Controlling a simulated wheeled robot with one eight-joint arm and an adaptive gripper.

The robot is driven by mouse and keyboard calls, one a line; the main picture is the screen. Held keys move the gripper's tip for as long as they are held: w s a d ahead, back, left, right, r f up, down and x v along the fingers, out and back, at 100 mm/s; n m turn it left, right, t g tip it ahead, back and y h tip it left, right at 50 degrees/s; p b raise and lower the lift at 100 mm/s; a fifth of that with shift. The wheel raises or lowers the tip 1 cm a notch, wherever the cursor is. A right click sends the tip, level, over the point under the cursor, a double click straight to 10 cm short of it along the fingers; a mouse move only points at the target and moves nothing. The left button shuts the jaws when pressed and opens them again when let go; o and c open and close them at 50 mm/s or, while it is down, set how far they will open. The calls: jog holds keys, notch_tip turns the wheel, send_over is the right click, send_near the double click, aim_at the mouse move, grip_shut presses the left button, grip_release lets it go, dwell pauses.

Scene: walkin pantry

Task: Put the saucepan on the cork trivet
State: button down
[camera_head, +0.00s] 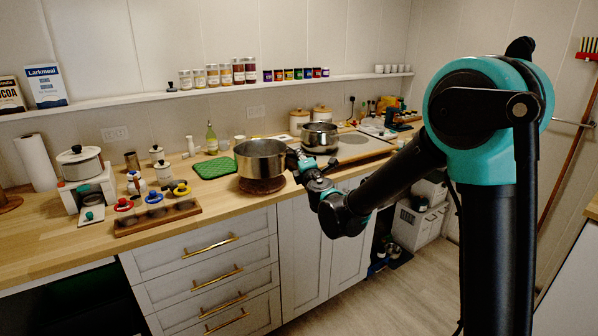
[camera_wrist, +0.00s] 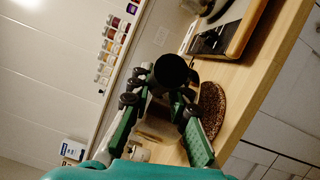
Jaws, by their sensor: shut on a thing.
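The steel saucepan (camera_head: 261,157) is upright over the round brown cork trivet (camera_head: 262,187) near the counter's front edge. The trivet's front rim shows below the pan; I cannot tell whether they touch. My gripper (camera_head: 297,161) is at the pan's right side, shut on its handle. In the wrist view my gripper (camera_wrist: 160,106) has the dark handle (camera_wrist: 172,70) between its fingers, with part of the steel pan (camera_wrist: 158,127) beyond. The trivet (camera_wrist: 211,108) shows to the right there. The fingers hide part of the handle and pan.
A second pot (camera_head: 320,137) stands behind by the cooktop (camera_head: 357,146). A green mat (camera_head: 214,168) lies left of the saucepan. A wooden tray (camera_head: 157,218) and colourful-ringed items (camera_head: 154,198) are further left.

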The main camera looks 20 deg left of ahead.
jog(key=shift+f, duration=2.5)
jog(key=c, duration=1.4)
grip_release()
jog(key=shift+c, duration=0.2)
